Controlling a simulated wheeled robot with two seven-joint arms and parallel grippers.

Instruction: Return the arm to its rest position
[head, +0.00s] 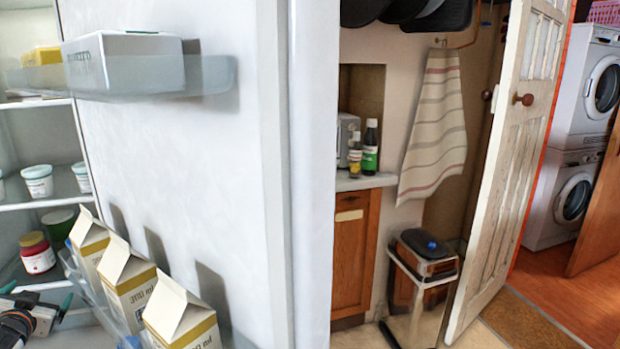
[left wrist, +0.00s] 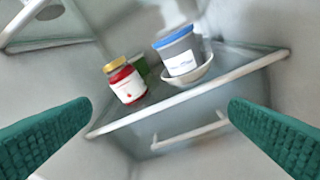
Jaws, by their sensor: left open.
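My left gripper (head: 66,306) shows at the lower left of the head view, partly cut off by the frame edge, in front of the open fridge's shelves. In the left wrist view its two green fingers (left wrist: 160,122) stand wide apart with nothing between them. Beyond them, a red jar with a yellow lid (left wrist: 126,82) and a blue-lidded tub in a white bowl (left wrist: 180,54) stand on a glass shelf (left wrist: 235,70). The red jar also shows in the head view (head: 38,256). My right gripper is in neither view.
The open fridge door (head: 210,140) fills the middle left of the head view. Its lower rack holds several milk cartons (head: 130,285), close to my left gripper. A white box (head: 125,60) sits in the upper rack. A bin (head: 422,285) and a panelled door (head: 505,150) stand farther right.

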